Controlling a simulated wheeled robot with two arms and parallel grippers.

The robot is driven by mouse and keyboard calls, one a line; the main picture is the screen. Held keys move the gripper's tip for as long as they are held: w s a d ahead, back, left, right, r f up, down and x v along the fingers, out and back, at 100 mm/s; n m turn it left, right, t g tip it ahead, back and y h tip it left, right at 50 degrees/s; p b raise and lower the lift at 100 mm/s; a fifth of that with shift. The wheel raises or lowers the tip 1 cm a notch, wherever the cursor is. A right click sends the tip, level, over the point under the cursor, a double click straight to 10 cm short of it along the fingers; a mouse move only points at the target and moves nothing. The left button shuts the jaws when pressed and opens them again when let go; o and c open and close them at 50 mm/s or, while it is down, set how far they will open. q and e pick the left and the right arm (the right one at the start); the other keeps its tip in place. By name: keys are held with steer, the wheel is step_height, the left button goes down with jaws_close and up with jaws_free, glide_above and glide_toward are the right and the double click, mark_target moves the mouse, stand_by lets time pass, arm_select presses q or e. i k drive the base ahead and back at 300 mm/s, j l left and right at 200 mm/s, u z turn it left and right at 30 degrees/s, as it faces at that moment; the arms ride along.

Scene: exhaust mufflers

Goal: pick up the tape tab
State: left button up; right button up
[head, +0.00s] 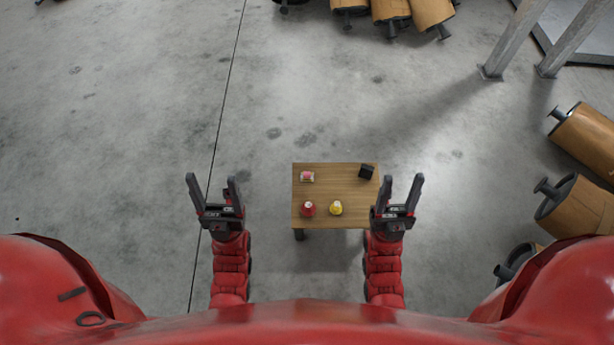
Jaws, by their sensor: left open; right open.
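A small wooden table (337,188) stands on the floor ahead of me. On it are a small pink and white item (307,176) at the far left, a black block-like item (366,171) at the far right, a round red item (308,209) at the near left and a round yellow item (336,208) at the near middle. I cannot tell which is the tape tab. My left gripper (212,180) is open and empty, left of the table. My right gripper (402,180) is open and empty, by the table's right edge.
Brown mufflers (582,205) lie on the floor at the right, and more mufflers (391,10) lie at the far edge. Grey metal posts (513,40) stand at the upper right. The concrete floor at left is clear.

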mark_target(306, 177)
steer(key=z, duration=4.1)
steer(key=u, duration=4.1)
steer(key=j+z, duration=0.15)
steer(key=z, duration=0.2)
steer(key=i+j+z, duration=0.1)
steer(key=z, duration=0.3)
steer(key=i+j+z, duration=0.25)
steer(key=j, duration=0.7)
steer(key=j+z, duration=0.2)
steer(key=j, duration=0.75)
steer(key=k, duration=0.05)
